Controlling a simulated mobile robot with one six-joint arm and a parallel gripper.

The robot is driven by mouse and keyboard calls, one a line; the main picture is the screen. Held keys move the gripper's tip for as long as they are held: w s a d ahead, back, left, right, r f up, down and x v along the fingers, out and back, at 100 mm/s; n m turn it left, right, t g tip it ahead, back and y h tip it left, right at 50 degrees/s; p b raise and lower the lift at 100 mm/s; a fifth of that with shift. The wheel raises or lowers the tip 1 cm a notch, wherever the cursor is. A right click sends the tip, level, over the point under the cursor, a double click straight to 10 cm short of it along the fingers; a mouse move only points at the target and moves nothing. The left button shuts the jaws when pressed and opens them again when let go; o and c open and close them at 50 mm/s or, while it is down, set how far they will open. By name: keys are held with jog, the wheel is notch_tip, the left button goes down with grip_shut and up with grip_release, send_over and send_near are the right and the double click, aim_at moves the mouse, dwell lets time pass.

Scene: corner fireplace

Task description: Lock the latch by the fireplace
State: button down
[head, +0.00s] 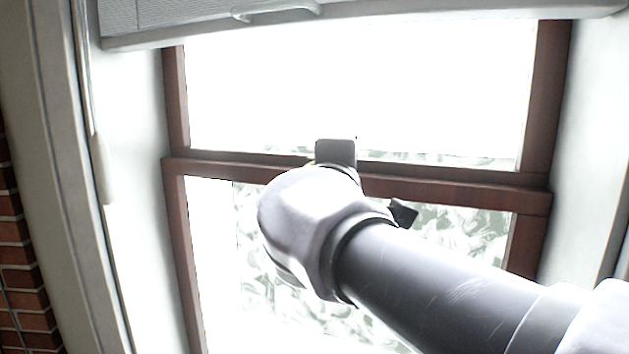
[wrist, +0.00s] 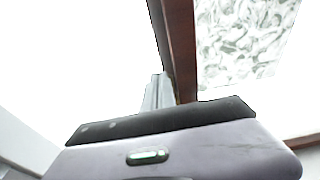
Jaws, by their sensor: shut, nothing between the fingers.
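The window has a brown wooden frame, and its middle rail (head: 450,190) crosses the head view behind my arm. In the wrist view, the brown rail (wrist: 180,45) runs down from the top to my gripper. My gripper (wrist: 157,90) is shut and empty, its grey fingers just showing above the dark edge of its body, close beside the rail. I cannot tell whether they touch it. In the head view my arm covers the middle of the rail and most of the gripper.
A pale blind (head: 180,15) hangs above the window, with a cord pull (head: 102,168) at the left. Red brickwork (head: 22,255) is at the far left. White window reveals stand on both sides. The bright glass (head: 350,85) lies behind my arm.

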jog(key=shift+w+d+b, duration=0.2)
jog(key=shift+d+b, duration=0.05)
jog(key=shift+b, duration=0.2)
jog(key=shift+d+r, duration=0.1)
jog(key=shift+r, duration=0.1)
dwell(0.3)
jog(key=shift+f+b, duration=0.15)
jog(key=shift+b, duration=0.25)
